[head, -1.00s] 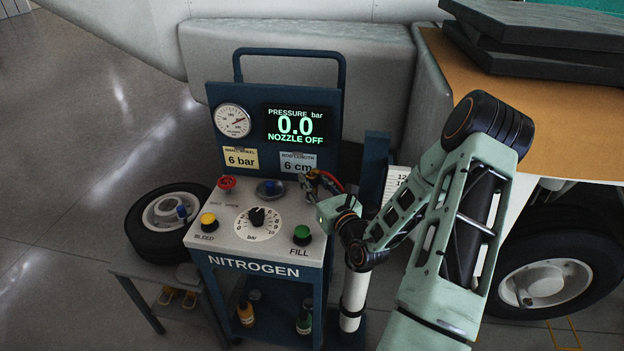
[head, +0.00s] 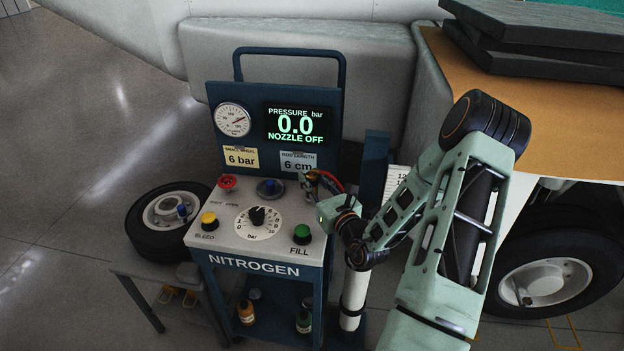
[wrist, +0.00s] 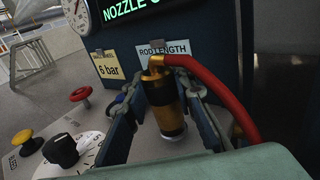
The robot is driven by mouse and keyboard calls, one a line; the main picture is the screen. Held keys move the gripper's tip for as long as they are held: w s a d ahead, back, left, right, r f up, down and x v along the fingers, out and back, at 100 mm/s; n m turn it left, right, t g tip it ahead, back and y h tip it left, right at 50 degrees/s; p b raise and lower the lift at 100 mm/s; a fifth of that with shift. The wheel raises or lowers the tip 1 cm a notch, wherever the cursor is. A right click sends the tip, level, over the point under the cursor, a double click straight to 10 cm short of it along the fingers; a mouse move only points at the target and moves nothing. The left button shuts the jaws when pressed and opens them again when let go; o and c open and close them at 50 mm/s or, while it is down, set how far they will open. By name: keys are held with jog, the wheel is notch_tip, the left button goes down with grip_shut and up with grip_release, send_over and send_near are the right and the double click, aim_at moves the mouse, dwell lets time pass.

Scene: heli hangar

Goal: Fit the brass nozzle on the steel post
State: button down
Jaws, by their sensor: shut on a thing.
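The brass nozzle (wrist: 165,105) is a dark gold cylinder with a brass elbow on top and a red hose. My gripper (wrist: 158,112) is shut on it, one finger on each side. In the head view my gripper (head: 312,187) is over the right rear of the panel top, with the nozzle mostly hidden by it. The nozzle looks upright; I cannot tell whether its lower end touches the panel. I cannot make out a steel post for sure. A blue-topped fitting (head: 183,210) stands on the small wheel (head: 160,212), left of the cart.
The nitrogen cart's panel (head: 222,238) carries a blue knob (head: 270,187), a red button (head: 228,182), a yellow button (head: 208,219), a black dial (head: 257,215) and a green button (head: 302,233). The display (head: 295,125) reads 0.0, NOZZLE OFF. The red hose (wrist: 215,80) trails right.

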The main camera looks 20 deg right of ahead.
jog(key=shift+f+b, duration=0.3)
jog(key=shift+f, duration=0.15)
jog(key=c, duration=1.9)
grip_release()
jog(key=s, duration=1.1)
jog(key=shift+d+p, duration=0.2)
jog(key=shift+p, duration=0.2)
